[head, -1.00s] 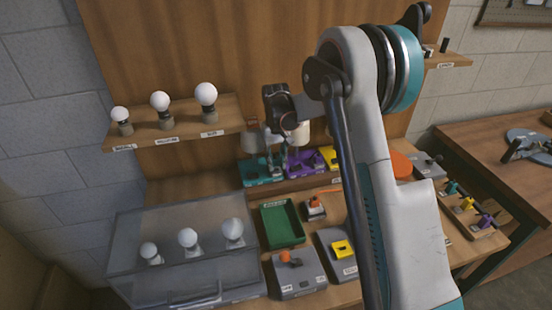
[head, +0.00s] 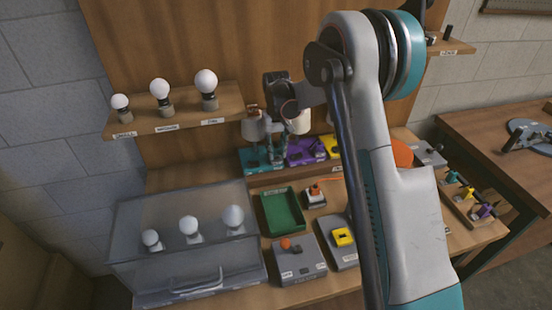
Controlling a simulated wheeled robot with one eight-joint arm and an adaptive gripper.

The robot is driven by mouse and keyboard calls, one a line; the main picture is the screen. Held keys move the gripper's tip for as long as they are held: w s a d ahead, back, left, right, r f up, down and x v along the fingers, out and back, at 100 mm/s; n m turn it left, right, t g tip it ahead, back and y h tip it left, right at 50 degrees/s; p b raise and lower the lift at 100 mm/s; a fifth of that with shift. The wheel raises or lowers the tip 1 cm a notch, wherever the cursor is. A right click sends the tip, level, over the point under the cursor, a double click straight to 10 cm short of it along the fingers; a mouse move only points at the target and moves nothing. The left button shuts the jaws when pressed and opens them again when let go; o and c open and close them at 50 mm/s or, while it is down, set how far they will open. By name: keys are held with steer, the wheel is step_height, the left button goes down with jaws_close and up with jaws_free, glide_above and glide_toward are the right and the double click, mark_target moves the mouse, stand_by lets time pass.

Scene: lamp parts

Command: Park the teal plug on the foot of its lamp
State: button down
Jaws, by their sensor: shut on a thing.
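The teal lamp's foot (head: 249,162) is a teal block on the back of the bench in the head view, with a pale shade (head: 253,131) above it. My gripper (head: 273,152) is low over the right part of this foot, pointing down. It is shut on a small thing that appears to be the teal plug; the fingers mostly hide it. I cannot tell whether the plug touches the foot.
The purple foot (head: 305,151) and yellow foot (head: 334,147) stand close on the right. A green tray (head: 283,212), grey boxes and a clear bulb case (head: 178,260) lie in front. A bulb shelf (head: 180,122) is at left. A rack (head: 466,199) holds coloured pieces.

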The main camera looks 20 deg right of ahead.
steer(key=shift+f+b, duration=0.85)
steer(key=shift+f, duration=0.15)
stand_by(1.9)
steer(key=c, duration=1.2)
jaws_free()
